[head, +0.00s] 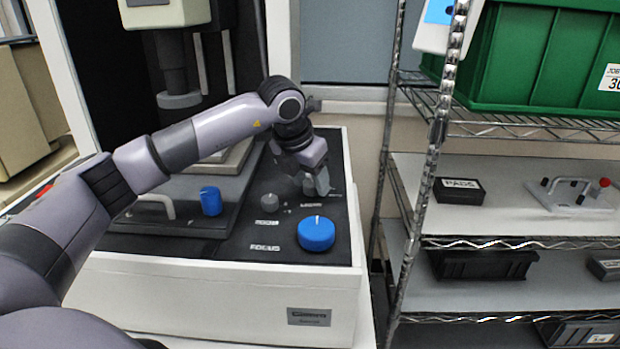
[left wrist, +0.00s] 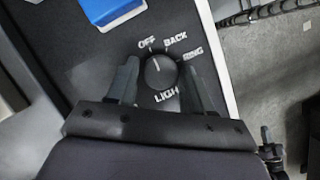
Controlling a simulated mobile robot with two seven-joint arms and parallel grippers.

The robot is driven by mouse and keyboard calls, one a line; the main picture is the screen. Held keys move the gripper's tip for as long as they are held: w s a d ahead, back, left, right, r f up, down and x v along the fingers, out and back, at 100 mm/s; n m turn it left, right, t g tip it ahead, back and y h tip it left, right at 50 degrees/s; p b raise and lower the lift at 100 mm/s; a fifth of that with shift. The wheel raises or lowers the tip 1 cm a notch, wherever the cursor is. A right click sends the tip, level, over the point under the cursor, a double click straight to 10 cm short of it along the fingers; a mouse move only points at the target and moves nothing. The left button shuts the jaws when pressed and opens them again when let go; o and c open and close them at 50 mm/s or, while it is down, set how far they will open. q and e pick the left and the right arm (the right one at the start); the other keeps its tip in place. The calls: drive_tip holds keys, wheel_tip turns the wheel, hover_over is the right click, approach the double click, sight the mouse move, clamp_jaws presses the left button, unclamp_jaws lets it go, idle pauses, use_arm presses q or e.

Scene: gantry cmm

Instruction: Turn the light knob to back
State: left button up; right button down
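The light knob (left wrist: 160,72) is a small round grey dial on the dark panel in the left wrist view. OFF, BACK and RING are printed around its far side, and LIGHT on its near side. Its small white mark points up and slightly left, towards OFF. My left gripper (left wrist: 159,64) is open, with one finger on each side of the knob and a visible gap to it. In the head view my left gripper (head: 317,184) is low over the panel's right side and mostly hides the knob.
A large blue focus knob (head: 316,235) stands in front of my left gripper. A smaller grey knob (head: 269,202) and a blue knob (head: 210,201) are to its left. A wire shelf (head: 440,120) with a green bin (head: 550,60) stands to the right.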

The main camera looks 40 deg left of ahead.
use_arm(q)
drive_tip(key=c, duration=0.6)
drive_tip(key=shift+m, duration=0.3)
drive_tip(key=m, duration=0.1)
drive_tip(key=m+h+p, duration=0.1)
drive_tip(key=shift+a+r+m, duration=0.15)
drive_tip(key=shift+m, duration=0.25)
drive_tip(key=shift+w+m+h+p, duration=0.1)
drive_tip(key=shift+m+h+p, duration=0.45)
drive_tip(key=shift+m, duration=0.65)
drive_tip(key=shift+a+m+g+h, duration=0.1)
drive_tip(key=shift+m+g+h, duration=0.3)
drive_tip(key=shift+m, duration=0.5)
drive_tip(key=shift+w+m+p, duration=0.1)
drive_tip(key=shift+m+p, duration=0.35)
drive_tip(key=shift+m, duration=0.15)
